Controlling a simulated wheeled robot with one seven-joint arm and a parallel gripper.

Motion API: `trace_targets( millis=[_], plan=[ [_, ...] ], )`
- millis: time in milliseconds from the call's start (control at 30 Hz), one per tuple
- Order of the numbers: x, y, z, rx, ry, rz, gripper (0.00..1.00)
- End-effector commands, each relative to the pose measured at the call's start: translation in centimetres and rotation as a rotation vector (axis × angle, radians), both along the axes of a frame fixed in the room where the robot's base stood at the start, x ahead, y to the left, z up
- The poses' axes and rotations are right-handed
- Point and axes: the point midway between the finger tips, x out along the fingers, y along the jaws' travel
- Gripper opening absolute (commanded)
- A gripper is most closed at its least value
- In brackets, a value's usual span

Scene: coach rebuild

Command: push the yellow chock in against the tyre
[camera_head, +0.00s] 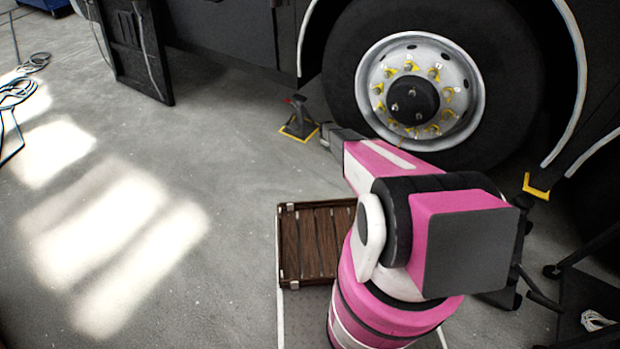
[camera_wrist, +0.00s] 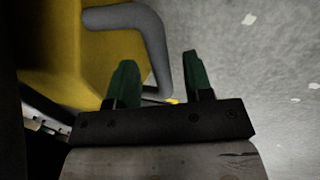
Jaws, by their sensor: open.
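The yellow chock (camera_wrist: 105,55) fills the upper left of the wrist view, with a bent grey handle (camera_wrist: 154,40) on it. My gripper (camera_wrist: 158,78) is open, its two green fingers apart. The lower end of the handle shows in the gap between the fingers; I cannot tell whether it lies between them or beyond them. In the head view my gripper (camera_head: 326,138) is low by the left side of the tyre (camera_head: 345,75).
A brown slatted crate (camera_head: 290,247) lies near my arm's base. A yellow corner piece (camera_head: 536,188) sits right of the tyre. Cables (camera_head: 14,92) lie far left. The left floor is open.

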Motion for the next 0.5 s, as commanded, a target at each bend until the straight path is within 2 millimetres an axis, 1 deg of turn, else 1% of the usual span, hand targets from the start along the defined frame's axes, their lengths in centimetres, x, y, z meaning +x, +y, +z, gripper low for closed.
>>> trace_targets(
  millis=[33, 500],
  plan=[
    [-0.2, 0.1, 0.4, 0.0, 0.0, 0.0, 0.47],
    [-0.9, 0.7, 3.6, 0.0, -0.001, 0.0, 0.47]
  ],
)
